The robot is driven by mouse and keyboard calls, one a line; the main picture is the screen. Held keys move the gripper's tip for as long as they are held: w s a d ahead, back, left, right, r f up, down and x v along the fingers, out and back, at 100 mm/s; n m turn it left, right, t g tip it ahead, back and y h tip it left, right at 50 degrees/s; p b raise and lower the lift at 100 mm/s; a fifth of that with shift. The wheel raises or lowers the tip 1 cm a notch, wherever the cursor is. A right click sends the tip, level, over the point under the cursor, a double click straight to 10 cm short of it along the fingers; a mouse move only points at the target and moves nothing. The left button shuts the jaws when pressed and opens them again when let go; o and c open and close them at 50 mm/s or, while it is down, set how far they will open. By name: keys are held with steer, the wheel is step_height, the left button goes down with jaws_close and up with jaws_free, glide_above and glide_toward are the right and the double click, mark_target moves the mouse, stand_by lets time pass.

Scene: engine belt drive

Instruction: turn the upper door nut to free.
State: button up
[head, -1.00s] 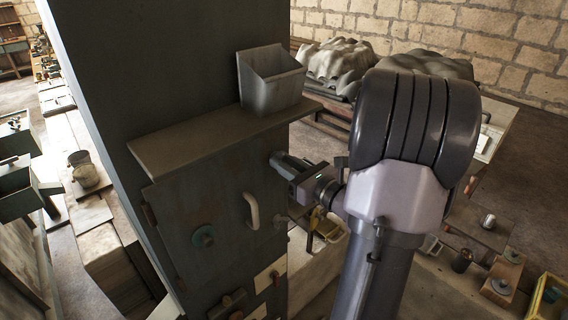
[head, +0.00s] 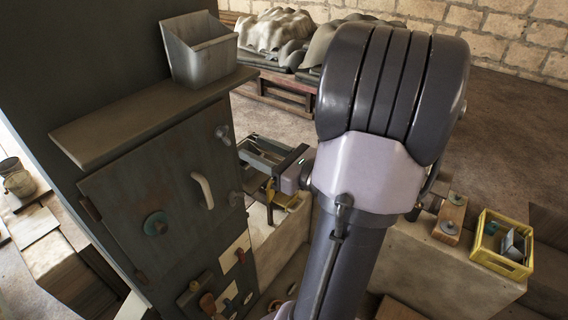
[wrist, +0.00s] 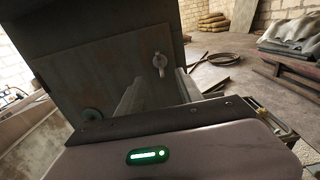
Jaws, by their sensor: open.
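The upper door nut (head: 223,134) is a small light metal wing nut at the right edge of the grey cabinet door (head: 135,190). In the wrist view the upper nut (wrist: 160,63) stands roughly upright, ahead of my fingers and apart from them. My gripper (head: 252,150) is open and empty, to the right of the nut in the head view. In the wrist view its two fingers (wrist: 160,92) reach toward the door on either side below the nut. A lower door nut (head: 236,198) shows further down the same edge; I cannot make it out in the wrist view.
A pale curved handle (head: 203,190) and a green round knob (head: 156,223) stick out from the door. A shelf (head: 150,115) with a grey bin (head: 199,50) juts out above. A yellow crate (head: 502,244) stands at the right.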

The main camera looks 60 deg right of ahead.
steer(key=s, duration=0.8)
steer(key=shift+a+b, duration=0.3)
steer(key=shift+a, duration=0.15)
